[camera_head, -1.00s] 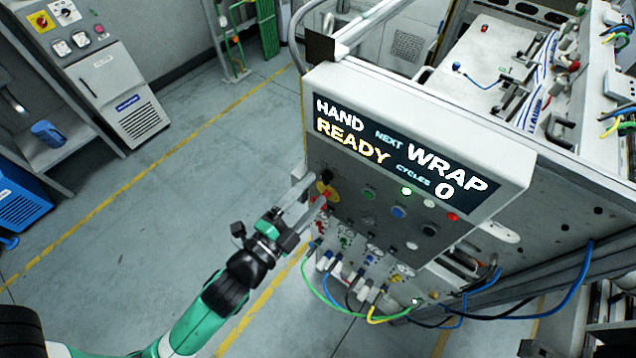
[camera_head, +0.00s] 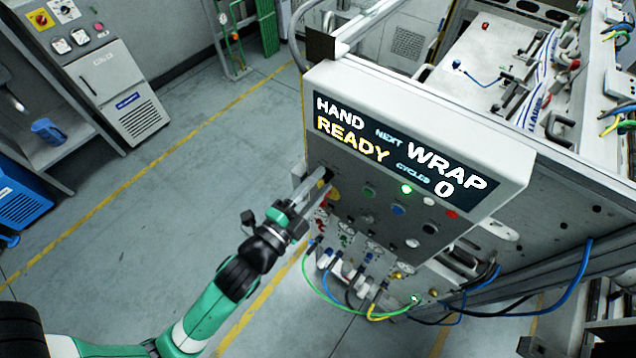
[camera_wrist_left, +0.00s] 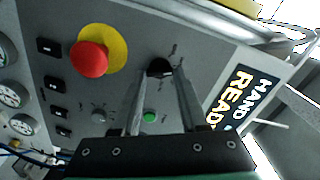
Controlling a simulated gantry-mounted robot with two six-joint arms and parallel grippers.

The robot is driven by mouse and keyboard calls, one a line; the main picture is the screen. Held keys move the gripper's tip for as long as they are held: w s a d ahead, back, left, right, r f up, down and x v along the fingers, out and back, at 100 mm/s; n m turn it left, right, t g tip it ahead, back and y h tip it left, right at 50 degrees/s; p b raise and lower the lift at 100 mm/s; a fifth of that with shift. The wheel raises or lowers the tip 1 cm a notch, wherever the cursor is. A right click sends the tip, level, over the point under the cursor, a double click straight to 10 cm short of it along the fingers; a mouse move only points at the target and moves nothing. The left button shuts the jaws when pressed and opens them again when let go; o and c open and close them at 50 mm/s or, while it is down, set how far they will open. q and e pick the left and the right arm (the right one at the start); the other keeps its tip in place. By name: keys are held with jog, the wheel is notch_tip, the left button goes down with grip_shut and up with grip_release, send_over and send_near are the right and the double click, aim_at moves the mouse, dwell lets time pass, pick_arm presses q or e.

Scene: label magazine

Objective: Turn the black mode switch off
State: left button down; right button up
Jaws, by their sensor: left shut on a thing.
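The black mode switch (camera_wrist_left: 159,67) is a small dark knob on the grey control panel, with small markings around it. It shows between the fingertips of my left gripper (camera_wrist_left: 158,80) in the left wrist view. My left gripper (camera_head: 323,179) is shut on the switch at the panel's upper left corner in the head view. There, the fingers and the switch overlap and the knob's exact angle is hard to tell. The display (camera_head: 400,150) above reads HAND, READY, NEXT WRAP, CYCLES 0. My right gripper is not in view.
A red mushroom button on a yellow disc (camera_wrist_left: 90,58) sits beside the switch. A green button (camera_wrist_left: 150,117) lies near the fingers. Cables (camera_head: 375,305) hang below the panel. The floor left of the machine is clear.

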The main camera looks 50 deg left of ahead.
pick_arm(q)
jog(key=shift+n, duration=0.4)
jog(key=n, duration=0.3)
jog(key=shift+n, duration=0.3)
jog(key=n, duration=0.4)
jog(key=shift+a+r+n+b, duration=0.1)
jog(key=shift+n+b, duration=0.2)
jog(key=shift+b, duration=0.1)
jog(key=shift+c, duration=2.2)
grip_release()
jog(key=shift+s, duration=0.1)
